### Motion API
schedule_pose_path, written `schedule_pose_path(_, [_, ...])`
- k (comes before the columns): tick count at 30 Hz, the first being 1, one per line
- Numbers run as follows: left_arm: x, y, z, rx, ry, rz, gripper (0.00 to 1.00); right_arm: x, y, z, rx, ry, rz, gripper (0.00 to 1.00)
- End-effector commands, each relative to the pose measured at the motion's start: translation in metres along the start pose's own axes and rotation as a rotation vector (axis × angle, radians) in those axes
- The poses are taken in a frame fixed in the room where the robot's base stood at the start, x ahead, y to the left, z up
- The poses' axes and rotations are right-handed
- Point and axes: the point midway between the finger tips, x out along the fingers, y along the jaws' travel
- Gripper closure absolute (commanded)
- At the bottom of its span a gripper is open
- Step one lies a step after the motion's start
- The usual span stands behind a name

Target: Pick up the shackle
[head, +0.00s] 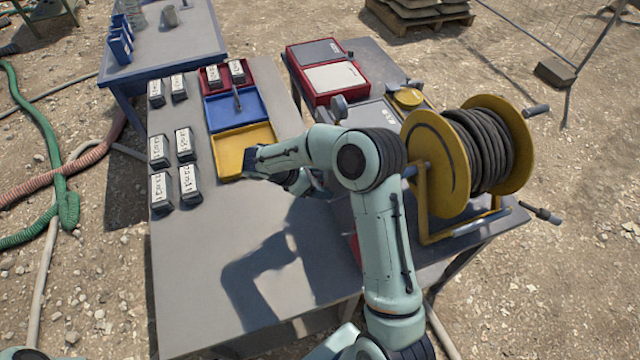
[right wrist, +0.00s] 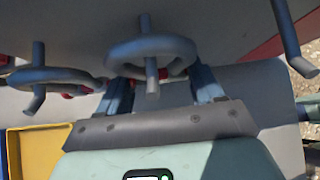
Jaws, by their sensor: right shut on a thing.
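My right gripper (right wrist: 163,88) shows in the right wrist view with its two blue fingers spread on either side of a grey ring-shaped shackle (right wrist: 178,46). A short rod stands across the middle of the shackle. The fingers are shut on it. In the head view my right gripper (head: 312,186) is low beside the yellow tray, partly behind my own forearm, and the shackle is hidden there. My left gripper is not in view.
Another grey ring with a rod (right wrist: 45,76) lies to the left in the wrist view. Yellow (head: 228,163) and blue (head: 222,116) trays sit on the grey table (head: 200,290), with several labelled blocks to their left. A hose reel (head: 437,150) stands at right. The front table area is clear.

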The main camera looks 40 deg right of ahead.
Motion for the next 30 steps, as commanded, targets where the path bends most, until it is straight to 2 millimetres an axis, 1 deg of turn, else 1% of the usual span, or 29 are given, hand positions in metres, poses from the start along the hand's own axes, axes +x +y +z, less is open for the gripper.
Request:
schedule_pose_path(6, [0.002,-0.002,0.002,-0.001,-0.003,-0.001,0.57,-0.023,0.0,0.021,0.004,0.0,0.004,0.7])
schedule_pose_path(7, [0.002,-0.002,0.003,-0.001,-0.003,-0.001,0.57,-0.027,0.0,0.012,-0.003,0.001,0.005,0.7])
schedule_pose_path(11, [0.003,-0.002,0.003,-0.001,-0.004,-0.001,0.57,-0.047,0.001,-0.01,-0.005,0.001,0.005,0.7])
schedule_pose_path(18, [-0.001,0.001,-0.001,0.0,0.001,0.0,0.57,-0.097,0.001,-0.058,-0.002,0.0,0.006,0.7])
schedule_pose_path(21, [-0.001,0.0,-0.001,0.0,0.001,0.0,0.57,-0.114,0.001,-0.076,-0.002,-0.001,0.004,0.7])
schedule_pose_path(25, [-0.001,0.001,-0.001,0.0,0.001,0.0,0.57,-0.131,0.001,-0.093,-0.001,0.0,0.003,0.7])
schedule_pose_path(30, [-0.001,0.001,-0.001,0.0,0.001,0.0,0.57,-0.143,0.001,-0.105,0.001,-0.001,0.0,0.7])
